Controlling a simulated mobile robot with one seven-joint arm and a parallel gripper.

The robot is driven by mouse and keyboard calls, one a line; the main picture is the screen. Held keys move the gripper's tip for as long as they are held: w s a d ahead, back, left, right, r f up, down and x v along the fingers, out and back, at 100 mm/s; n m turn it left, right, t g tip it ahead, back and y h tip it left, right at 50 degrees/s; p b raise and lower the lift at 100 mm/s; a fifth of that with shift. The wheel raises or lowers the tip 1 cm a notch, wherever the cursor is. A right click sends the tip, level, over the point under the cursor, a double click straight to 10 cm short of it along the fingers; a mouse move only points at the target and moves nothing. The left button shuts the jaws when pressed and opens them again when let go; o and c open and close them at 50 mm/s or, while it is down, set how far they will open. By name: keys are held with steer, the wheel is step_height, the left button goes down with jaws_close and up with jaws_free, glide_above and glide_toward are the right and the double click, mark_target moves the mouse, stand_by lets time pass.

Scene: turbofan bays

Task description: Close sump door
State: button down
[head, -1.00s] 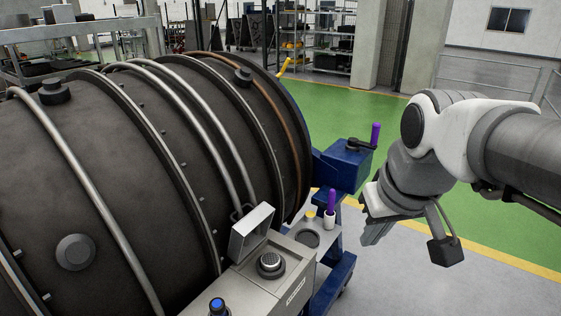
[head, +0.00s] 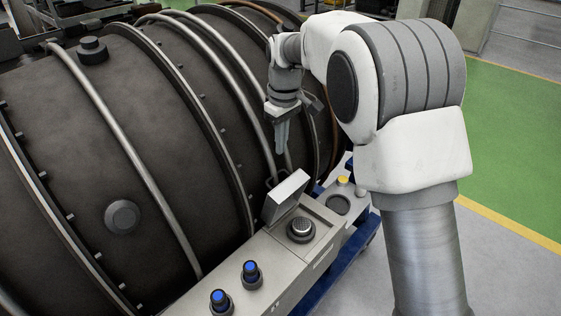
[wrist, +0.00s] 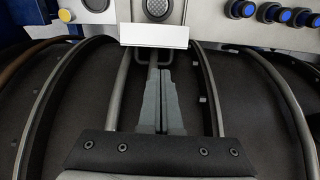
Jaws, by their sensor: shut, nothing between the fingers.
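The sump door (head: 286,196) is a small grey lid standing open, tilted up, at the engine side of a grey box (head: 318,222). A wire loop handle (head: 271,183) shows on its engine-facing side. In the wrist view the door's pale edge (wrist: 154,37) and the handle (wrist: 150,54) lie just beyond my fingertips. A round dark mesh-topped fitting (head: 300,229) sits in the open bay. My gripper (head: 281,149) points down above and behind the door, on the engine side, shut and empty. In the wrist view its fingers (wrist: 160,75) are together. Whether they touch the handle is unclear.
The large dark engine casing (head: 122,140) with curved pipes fills the left and lies close behind my gripper. Blue-topped knobs (head: 251,272) stand on the box in front. A yellow cap (head: 342,181) and a round recess (head: 338,205) lie to the door's right.

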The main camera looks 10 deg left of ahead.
mark_target(277, 174)
steer(key=f, duration=0.3)
steer(key=a+f, duration=0.1)
steer(key=f, duration=0.7)
steer(key=shift+w+a+p, duration=0.2)
steer(key=shift+w+p, duration=0.05)
steer(key=shift+p, duration=0.1)
steer(key=shift+d+b, duration=0.1)
steer(key=shift+b, duration=0.2)
